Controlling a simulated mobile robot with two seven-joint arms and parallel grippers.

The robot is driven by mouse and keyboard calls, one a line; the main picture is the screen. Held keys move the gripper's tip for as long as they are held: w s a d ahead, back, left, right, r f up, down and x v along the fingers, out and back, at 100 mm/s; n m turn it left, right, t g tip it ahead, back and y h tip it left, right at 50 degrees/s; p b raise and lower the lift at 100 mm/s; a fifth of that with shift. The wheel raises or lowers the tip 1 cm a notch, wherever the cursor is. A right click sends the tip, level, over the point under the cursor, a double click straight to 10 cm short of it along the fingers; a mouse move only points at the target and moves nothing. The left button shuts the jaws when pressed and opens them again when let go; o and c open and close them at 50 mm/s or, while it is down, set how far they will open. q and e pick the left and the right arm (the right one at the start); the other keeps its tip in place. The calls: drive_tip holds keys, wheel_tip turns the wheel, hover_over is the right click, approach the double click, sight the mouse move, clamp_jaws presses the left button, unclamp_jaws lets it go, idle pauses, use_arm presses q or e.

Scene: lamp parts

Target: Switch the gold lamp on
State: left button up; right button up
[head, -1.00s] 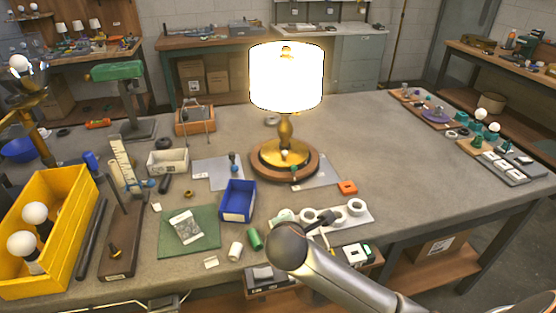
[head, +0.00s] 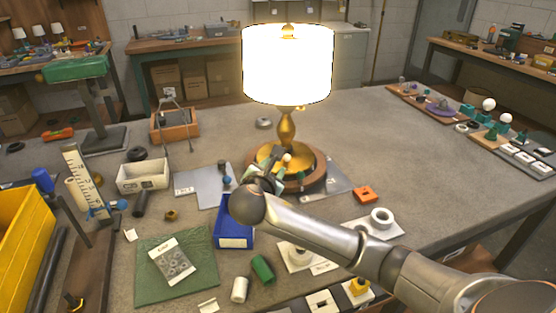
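The gold lamp (head: 286,128) stands upright on a round wooden base (head: 315,178). Its white shade (head: 288,65) glows bright. My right arm comes in from the lower right. My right gripper (head: 274,166) is at the front left of the lamp's base, overlapping its gold foot in the view. It is small and partly hidden behind my wrist, so I cannot tell whether it is open or touches the lamp. No switch can be made out there. My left gripper is not in view.
A blue bin (head: 233,238) stands just below my wrist. An orange block (head: 366,194) and a white ring (head: 382,219) lie right of the lamp. A green mat (head: 150,285) and yellow crate (head: 15,250) are at left. The table right of the lamp is largely clear.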

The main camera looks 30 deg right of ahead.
sight(287, 156)
drive_tip(key=b+x, duration=0.1)
drive_tip(key=x, duration=0.9)
drive_tip(key=shift+w+d+f+b, duration=0.2)
drive_tip(key=shift+d+b, duration=0.05)
drive_tip(key=shift+b, duration=0.05)
drive_tip(key=shift+f, duration=0.15)
clamp_jaws()
drive_tip(key=c, duration=0.6)
unclamp_jaws()
drive_tip(key=shift+w+r, duration=0.1)
drive_tip(key=shift+r, duration=0.1)
